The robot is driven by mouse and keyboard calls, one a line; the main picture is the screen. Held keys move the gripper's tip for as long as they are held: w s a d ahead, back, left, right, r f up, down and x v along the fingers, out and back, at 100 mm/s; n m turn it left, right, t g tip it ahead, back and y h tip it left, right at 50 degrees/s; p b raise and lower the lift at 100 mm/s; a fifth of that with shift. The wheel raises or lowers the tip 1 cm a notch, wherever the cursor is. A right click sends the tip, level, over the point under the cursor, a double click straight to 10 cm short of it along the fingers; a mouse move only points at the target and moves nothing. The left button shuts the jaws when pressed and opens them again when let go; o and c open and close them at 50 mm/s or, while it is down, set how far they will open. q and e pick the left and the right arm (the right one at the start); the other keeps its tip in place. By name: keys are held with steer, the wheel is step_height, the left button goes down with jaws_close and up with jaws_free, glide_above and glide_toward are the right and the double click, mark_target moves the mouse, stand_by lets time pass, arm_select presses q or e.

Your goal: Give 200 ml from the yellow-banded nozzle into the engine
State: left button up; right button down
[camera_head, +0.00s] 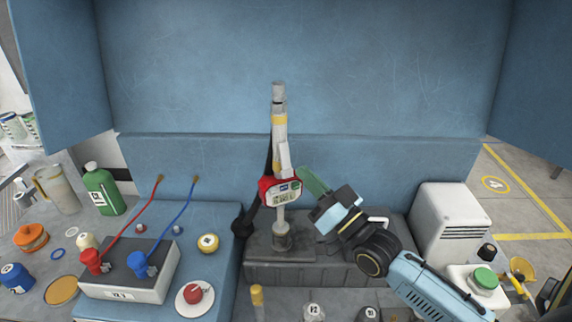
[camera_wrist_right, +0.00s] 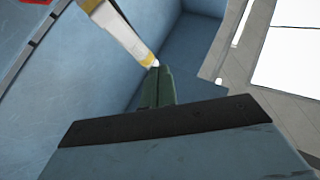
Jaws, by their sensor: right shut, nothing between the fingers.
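The yellow-banded nozzle (camera_head: 280,122) stands upright in the middle of the head view, with a red-cased meter (camera_head: 280,192) whose digits are too small to read. Its lower stem goes down to a round fitting (camera_head: 282,240) on a dark grey block (camera_head: 262,272), which may be the engine. A pale lever (camera_head: 285,158) sits on the nozzle's side above the meter. My right gripper (camera_head: 306,176) is shut and empty, its green fingers just right of the lever. In the right wrist view the fingertips (camera_wrist_right: 156,72) are at the lever's end (camera_wrist_right: 148,58); contact is unclear. My left gripper is out of view.
A grey box with red and blue taps (camera_head: 130,272) stands left. A green bottle (camera_head: 103,190) and jug (camera_head: 57,190) are farther left. A white vented box (camera_head: 450,225) and green button (camera_head: 485,278) are right. A blue panel (camera_head: 300,70) closes off the back.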

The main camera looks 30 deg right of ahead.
mark_target(283, 157)
steer(key=w+f+b, duration=0.2)
steer(key=w+b, duration=0.1)
steer(key=w, duration=0.3)
steer(key=shift+w+d, duration=0.15)
steer(key=shift+d, duration=0.2)
steer(key=shift+f+b, duration=0.1)
steer(key=shift+b, duration=0.2)
stand_by(1.4)
steer(key=shift+w+f, duration=0.15)
steer(key=shift+w, duration=0.25)
steer(key=shift+w+d+f+b, duration=0.1)
steer(key=shift+w+f+b, duration=0.1)
steer(key=shift+w+b, duration=0.3)
stand_by(0.7)
stand_by(0.3)
steer(key=shift+s+r+p, duration=0.2)
steer(key=shift+s+p, duration=0.25)
steer(key=shift+s, duration=0.05)
steer(key=shift+s+r+p, duration=0.2)
steer(key=shift+s+p, duration=0.25)
